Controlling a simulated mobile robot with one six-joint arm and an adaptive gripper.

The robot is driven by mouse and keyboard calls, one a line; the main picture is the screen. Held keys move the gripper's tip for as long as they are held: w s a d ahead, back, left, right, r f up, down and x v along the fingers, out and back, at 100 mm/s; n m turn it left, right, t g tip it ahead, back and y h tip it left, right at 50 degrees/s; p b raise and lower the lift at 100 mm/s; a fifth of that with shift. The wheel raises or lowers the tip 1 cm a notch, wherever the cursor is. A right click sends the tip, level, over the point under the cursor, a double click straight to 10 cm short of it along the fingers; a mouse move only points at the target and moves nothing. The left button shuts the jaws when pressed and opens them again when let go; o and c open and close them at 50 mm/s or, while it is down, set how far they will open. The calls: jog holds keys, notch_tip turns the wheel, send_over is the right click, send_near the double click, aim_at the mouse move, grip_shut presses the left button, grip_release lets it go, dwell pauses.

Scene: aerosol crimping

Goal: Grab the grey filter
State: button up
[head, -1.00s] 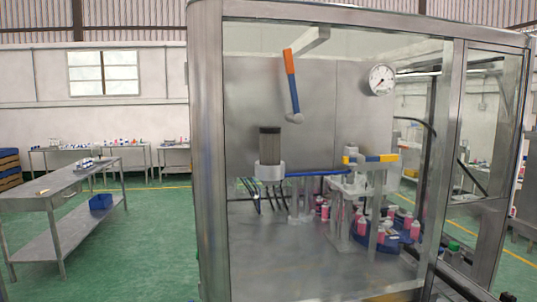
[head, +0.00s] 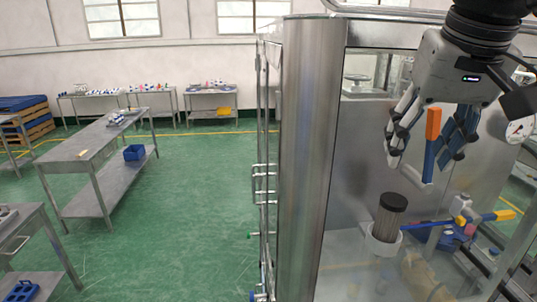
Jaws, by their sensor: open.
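The grey filter (head: 387,221) is a ribbed cylinder with a black top cap. It stands upright in a white cup-shaped holder (head: 378,244) inside the machine's cabinet, in the lower right of the head view. My gripper (head: 423,150) is in the upper right, open, with its fingers pointing down. The filter's lower end is hidden by the holder.
An orange and blue lever (head: 432,140) shows between my fingers. A blue bar with a yellow end (head: 490,218) runs right of the holder. A metal cabinet post (head: 310,160) stands left of the filter. Steel tables (head: 95,150) and open green floor lie further left.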

jog(key=r, duration=0.1)
jog(key=b, duration=0.2)
send_near(394, 199)
jog(key=x, duration=0.5)
jog(key=shift+s+a, duration=0.2)
jog(key=shift+s, duration=0.05)
jog(key=shift+d+x, duration=0.2)
jog(key=shift+x, duration=2.75)
jog(key=shift+w+r, duration=0.1)
jog(key=shift+w, duration=0.05)
jog(key=shift+c, duration=0.2)
jog(key=c, duration=0.8)
